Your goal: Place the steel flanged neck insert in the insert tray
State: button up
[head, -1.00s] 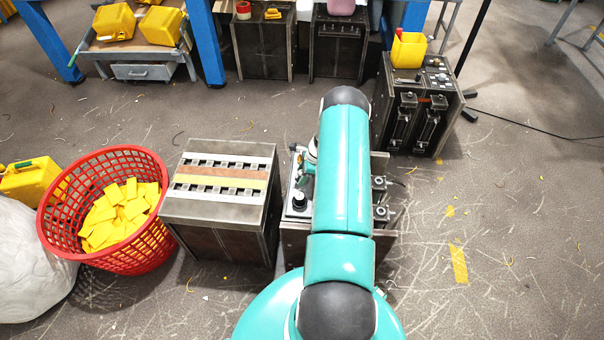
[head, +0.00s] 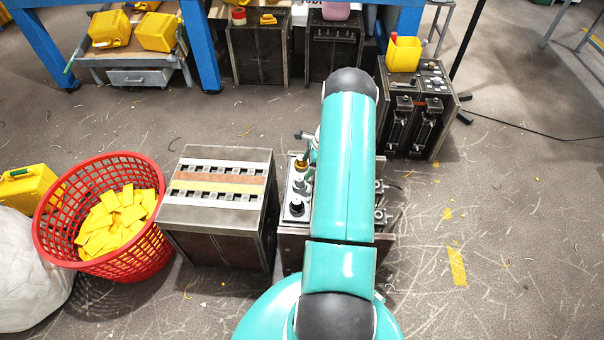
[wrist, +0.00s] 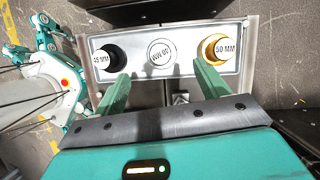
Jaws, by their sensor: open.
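The insert tray (wrist: 145,71) is a pale plate on a dark stand, ahead of my gripper in the wrist view. A pale round piece (wrist: 161,52) with an upside-down label sits in its middle; it looks like the steel flanged neck insert, seen end-on, so its flange cannot be made out. A black insert marked 45 MM (wrist: 104,56) stands on its left and a brass-coloured one marked 50 MM (wrist: 217,48) on its right. My gripper (wrist: 160,73) is open, its green fingers apart and nothing between them. In the head view my arm partly hides the tray (head: 291,216).
Left of the tray stands a dark box (head: 215,215) with striped slotted strips on top. A red basket (head: 105,255) of yellow pieces is beyond it. A dark unit with a yellow container (head: 403,54) stands at back right. Floor on the right is mostly clear.

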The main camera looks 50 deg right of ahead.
jog(key=shift+v, duration=1.7)
jog(key=w+a+r+n+h, duration=0.1)
jog(key=w+a+r+n, duration=0.35)
jog(key=a+r, duration=0.8)
jog(key=w+a+r+n+h, duration=0.1)
jog(key=a+r+n, duration=0.7)
jog(key=r, duration=0.9)
jog(key=s+a+r+n, duration=0.75)
jog(key=a+r, duration=0.35)
jog(key=a, duration=0.3)
jog(key=s+a+r+n+t, duration=0.1)
jog(key=s+a+n, duration=0.2)
jog(key=s, duration=0.3)
jog(key=s+a+r+n+t+h, duration=0.1)
jog(key=s+a+n, duration=0.2)
jog(key=s+a, duration=0.2)
jog(key=s, duration=0.2)
jog(key=shift+s+a+r+n+t, duration=0.3)
jog(key=shift+a+r+n, duration=0.05)
jog(key=shift+n, duration=0.05)
jog(key=shift+d, duration=0.15)
